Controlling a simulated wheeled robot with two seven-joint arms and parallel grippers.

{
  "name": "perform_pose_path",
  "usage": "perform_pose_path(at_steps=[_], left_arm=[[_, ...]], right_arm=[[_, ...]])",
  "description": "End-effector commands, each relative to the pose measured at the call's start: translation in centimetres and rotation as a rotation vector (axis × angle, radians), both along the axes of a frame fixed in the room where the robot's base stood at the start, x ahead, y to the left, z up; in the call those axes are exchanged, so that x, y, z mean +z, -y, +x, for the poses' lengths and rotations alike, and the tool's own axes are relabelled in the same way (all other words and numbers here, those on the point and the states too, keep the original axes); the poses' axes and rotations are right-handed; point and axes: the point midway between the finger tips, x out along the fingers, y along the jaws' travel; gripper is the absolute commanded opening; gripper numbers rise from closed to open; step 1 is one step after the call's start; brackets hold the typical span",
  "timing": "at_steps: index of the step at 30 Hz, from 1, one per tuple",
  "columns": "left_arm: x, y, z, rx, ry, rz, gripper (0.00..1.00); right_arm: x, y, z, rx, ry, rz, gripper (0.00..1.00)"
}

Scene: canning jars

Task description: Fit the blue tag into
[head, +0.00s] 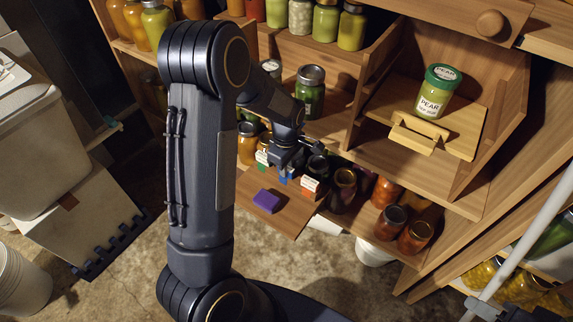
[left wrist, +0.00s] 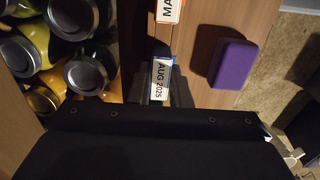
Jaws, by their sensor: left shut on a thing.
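The blue tag (head: 284,177) is at the wooden board low in the shelf, in a row between a green tag (head: 262,161) and an orange-red tag (head: 309,187). In the left wrist view the blue tag (left wrist: 161,78) has a white face reading "AUG 2025" and a blue edge. My left gripper (head: 286,166) is shut on the blue tag from above. Its fingers partly cover the tag, and I cannot tell whether the tag's lower end is seated in a slot. My right gripper is not in view.
A purple block (head: 267,201) lies on the wooden board (head: 285,219). Dark-lidded jars (head: 341,190) stand close to the right of the tags. A green-lidded pear jar (head: 436,92) stands on the shelf above. The board's front part is otherwise clear.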

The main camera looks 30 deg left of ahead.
Motion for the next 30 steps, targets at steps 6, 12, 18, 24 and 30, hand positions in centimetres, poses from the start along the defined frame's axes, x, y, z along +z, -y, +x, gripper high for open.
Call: perform_pose_path(at_steps=[6,12,18,24,30], left_arm=[[0.0,0.0,0.0,0.0,0.0,0.0,0.0],[0.0,0.0,0.0,0.0,0.0,0.0,0.38],[0.0,0.0,0.0,0.0,0.0,0.0,0.42],[0.8,0.0,0.1,0.0,0.002,0.0,0.42],[4.3,0.0,0.1,-0.001,0.003,0.001,0.42]], right_arm=[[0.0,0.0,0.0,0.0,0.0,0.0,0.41],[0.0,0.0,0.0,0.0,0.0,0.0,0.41],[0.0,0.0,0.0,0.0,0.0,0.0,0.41],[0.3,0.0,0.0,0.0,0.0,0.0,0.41],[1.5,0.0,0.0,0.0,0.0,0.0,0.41]])
